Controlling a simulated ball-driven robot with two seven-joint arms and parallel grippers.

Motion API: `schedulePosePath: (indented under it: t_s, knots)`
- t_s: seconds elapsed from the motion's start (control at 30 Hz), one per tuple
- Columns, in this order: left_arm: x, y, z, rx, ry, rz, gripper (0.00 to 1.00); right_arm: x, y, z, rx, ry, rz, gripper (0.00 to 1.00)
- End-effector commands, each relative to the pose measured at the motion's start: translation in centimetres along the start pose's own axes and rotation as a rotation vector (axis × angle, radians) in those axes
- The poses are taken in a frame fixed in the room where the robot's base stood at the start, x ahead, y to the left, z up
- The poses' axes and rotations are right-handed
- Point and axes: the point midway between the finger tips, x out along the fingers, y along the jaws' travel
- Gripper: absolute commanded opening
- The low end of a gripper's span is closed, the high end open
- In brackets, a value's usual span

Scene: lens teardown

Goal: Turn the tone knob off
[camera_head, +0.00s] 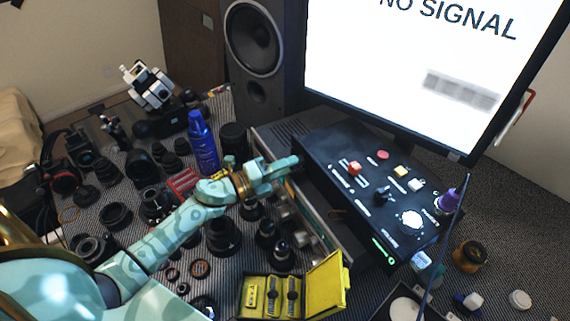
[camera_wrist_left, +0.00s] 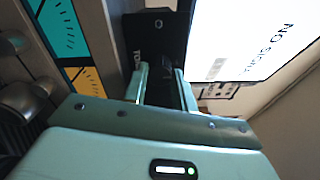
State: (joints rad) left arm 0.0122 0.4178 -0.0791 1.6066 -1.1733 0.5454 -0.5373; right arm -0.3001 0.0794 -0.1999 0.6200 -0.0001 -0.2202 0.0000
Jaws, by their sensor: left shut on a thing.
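A black control box (camera_head: 335,150) lies below the monitor, with coloured buttons and knobs on top. My left gripper (camera_head: 292,162) is at the far left end of this box. In the left wrist view, my left gripper (camera_wrist_left: 162,84) has its two fingers around a dark part (camera_wrist_left: 163,95), which looks like the tone knob. A partly covered label starting "TO" shows on the black panel (camera_wrist_left: 158,30) beside it. The knob's setting cannot be made out, and the gripper hides it in the head view. My right gripper is not in view.
A blue spray can (camera_head: 203,145) and several lenses stand to the left of the box. An open yellow case (camera_head: 270,297) lies in front. A speaker (camera_head: 263,60) and a monitor (camera_head: 400,70) reading "NO SIGNAL" stand behind.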

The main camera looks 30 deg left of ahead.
Motion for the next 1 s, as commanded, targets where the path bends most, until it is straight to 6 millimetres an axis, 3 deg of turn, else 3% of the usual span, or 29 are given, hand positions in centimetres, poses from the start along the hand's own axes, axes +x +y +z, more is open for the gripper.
schedulePosePath:
  t_s: [0.47, 0.5, 0.53, 1.0]
  knots:
    - [-0.04, 0.10, 0.03, -0.013, -0.001, 0.002, 0.04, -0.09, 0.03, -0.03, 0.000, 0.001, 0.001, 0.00]
    - [-0.04, 0.10, 0.03, -0.013, -0.001, 0.002, 0.38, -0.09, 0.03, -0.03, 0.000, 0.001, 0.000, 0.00]
    - [-0.04, 0.10, 0.03, -0.013, -0.001, 0.002, 0.46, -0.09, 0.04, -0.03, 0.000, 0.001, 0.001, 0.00]
    - [-0.34, 0.07, 0.01, -0.012, 0.000, 0.002, 0.49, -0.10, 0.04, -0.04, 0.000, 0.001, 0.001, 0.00]
